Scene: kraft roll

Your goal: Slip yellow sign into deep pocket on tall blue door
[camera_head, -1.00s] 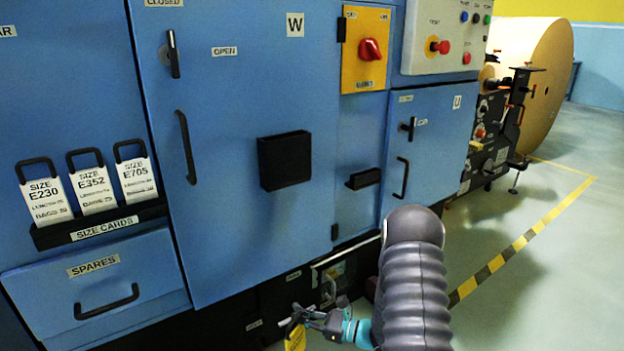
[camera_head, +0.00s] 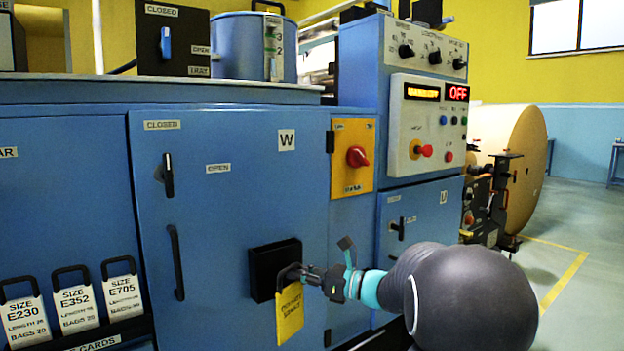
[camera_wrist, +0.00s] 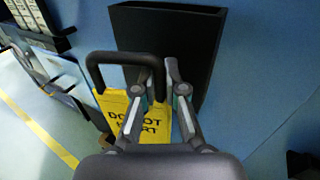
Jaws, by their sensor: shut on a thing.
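The yellow sign (camera_head: 290,312) has a black loop handle and hangs upright from my gripper (camera_head: 304,275). My gripper is shut on the handle. The tall blue door (camera_head: 225,220) carries a W label and the black deep pocket (camera_head: 262,268). In the head view the sign overlaps the pocket's lower right and reaches below its bottom edge, so it is outside the pocket. In the wrist view the sign (camera_wrist: 157,122), its lettering partly covered by my fingers (camera_wrist: 160,88), shows beside the dark pocket (camera_wrist: 165,30). The gap between sign and pocket is hard to judge.
White size cards (camera_head: 75,308) stand in a rack at the left. A black door handle (camera_head: 176,262) is left of the pocket. A yellow panel with a red rotary switch (camera_head: 357,157) is above right. A control box (camera_head: 428,130) and large paper roll (camera_head: 510,150) are farther right.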

